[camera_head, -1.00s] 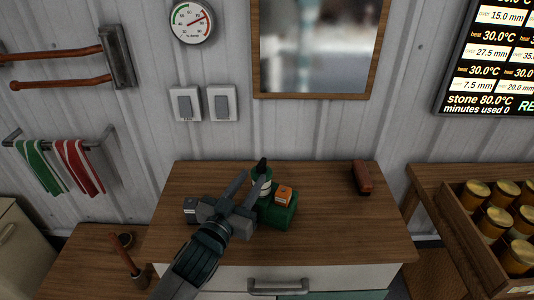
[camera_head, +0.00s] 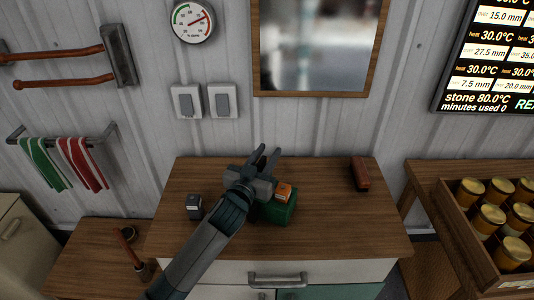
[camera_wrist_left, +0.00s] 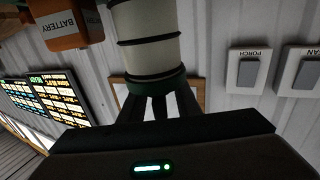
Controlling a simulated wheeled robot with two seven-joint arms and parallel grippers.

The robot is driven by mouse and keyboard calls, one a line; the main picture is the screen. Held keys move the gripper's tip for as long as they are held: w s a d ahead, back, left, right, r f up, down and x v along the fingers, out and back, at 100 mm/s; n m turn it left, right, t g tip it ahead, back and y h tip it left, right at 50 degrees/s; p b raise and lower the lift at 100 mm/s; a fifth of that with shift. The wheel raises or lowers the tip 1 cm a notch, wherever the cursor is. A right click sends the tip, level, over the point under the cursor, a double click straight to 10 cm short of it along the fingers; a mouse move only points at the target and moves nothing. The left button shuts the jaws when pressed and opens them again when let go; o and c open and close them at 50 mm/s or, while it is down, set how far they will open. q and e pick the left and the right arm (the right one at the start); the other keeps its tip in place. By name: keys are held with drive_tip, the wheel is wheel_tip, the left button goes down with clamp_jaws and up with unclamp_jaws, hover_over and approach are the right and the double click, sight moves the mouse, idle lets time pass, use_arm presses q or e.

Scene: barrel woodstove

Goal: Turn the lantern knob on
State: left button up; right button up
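In the head view my left gripper (camera_head: 265,155) is above the dresser, its two fingers apart and pointing toward the wall. It hides the upright white and green cylinder behind it. In the left wrist view this cylinder (camera_wrist_left: 147,45), with dark bands and a green collar, stands close in front of the gripper. Dark upright shapes with pale gaps show below the collar; I cannot tell which are fingers and which is a knob. A green block (camera_head: 281,213) bears an orange battery box (camera_head: 284,191), labelled BATTERY in the left wrist view (camera_wrist_left: 65,24). My right gripper is not in view.
The wooden dresser top (camera_head: 330,225) is clear at the front right. A small dark box (camera_head: 194,206) stands left of my arm, and a red-brown block (camera_head: 360,174) lies at the right. A mirror (camera_head: 318,50) and two wall switches (camera_head: 222,101) are behind.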

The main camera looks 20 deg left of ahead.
use_arm(q)
clamp_jaws()
